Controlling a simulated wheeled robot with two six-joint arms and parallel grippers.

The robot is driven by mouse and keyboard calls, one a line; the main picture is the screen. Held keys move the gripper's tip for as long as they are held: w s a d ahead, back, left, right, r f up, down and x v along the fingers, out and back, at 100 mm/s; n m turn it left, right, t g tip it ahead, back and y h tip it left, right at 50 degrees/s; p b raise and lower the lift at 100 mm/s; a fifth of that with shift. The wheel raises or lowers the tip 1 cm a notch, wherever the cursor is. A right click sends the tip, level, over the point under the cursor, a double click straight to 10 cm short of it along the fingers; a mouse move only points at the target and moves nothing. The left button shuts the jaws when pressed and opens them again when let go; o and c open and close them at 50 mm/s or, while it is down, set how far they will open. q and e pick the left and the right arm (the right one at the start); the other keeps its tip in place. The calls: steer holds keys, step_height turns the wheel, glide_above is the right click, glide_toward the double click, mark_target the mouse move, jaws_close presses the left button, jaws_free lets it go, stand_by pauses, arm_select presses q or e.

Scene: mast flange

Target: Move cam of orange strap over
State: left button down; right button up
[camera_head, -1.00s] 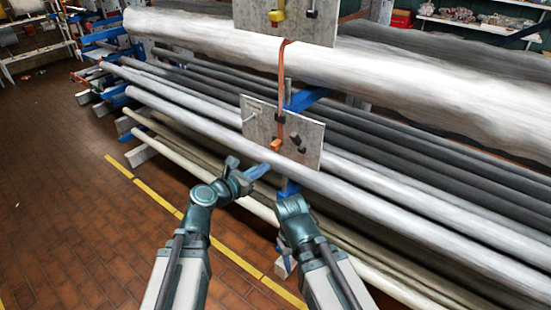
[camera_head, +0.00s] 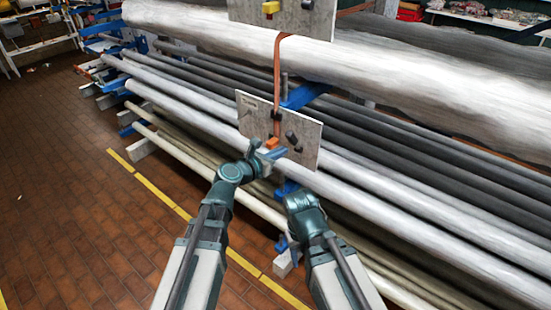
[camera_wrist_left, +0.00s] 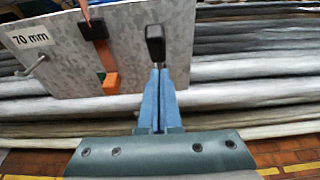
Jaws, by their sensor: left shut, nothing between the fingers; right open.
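The orange strap (camera_head: 278,75) hangs down to a black buckle on the lower grey plate (camera_head: 250,108). Its orange cam (camera_head: 272,143) sticks out below the buckle, near the plate's lower edge. In the left wrist view the buckle (camera_wrist_left: 95,30) and orange cam (camera_wrist_left: 111,82) are left of my fingers. My left gripper (camera_head: 274,154) is shut and empty, just below and in front of the cam.
An upper plate (camera_head: 325,20) carries a yellow cam (camera_head: 271,8). A hook (camera_wrist_left: 36,66) and a "70 mm" label (camera_wrist_left: 30,39) are on the lower plate. Long pipes (camera_head: 400,190) lie behind on blue rack arms. The brick floor (camera_head: 70,200) at left is open.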

mark_target(288, 135)
arm_select(q)
steer(key=shift+w+d+r, duration=0.3)
steer(key=shift+w+r, duration=0.25)
steer(key=shift+r, duration=0.05)
steer(key=shift+d, duration=0.1)
arm_select(e)
steer(key=shift+w+d+r, duration=0.1)
steer(key=shift+r, duration=0.45)
arm_select(q)
steer(key=shift+w+r+p, duration=0.1)
steer(key=shift+r+p, duration=0.2)
steer(key=shift+p, duration=0.45)
steer(key=r+g+p, duration=0.1)
steer(key=p, duration=0.2)
steer(key=w+d+r+g+y+p, duration=0.1)
steer(key=p, duration=0.2)
steer(key=shift+w+d+r, duration=0.1)
steer(key=shift+w, duration=0.2)
steer(key=shift+w+d+y+p, duration=0.15)
steer(key=shift+w+y+p, duration=0.05)
steer(key=shift+y+p, duration=0.1)
steer(key=shift+w+d+r+p, duration=0.25)
steer(key=shift+w+d, duration=0.1)
steer(key=shift+w, duration=0.15)
steer(key=shift+w+d+r+p, duration=0.25)
steer(key=shift+w+d, duration=0.1)
steer(key=shift+w, duration=0.1)
steer(key=shift+r, duration=0.1)
arm_select(e)
step_height(288, 135, up, 9)
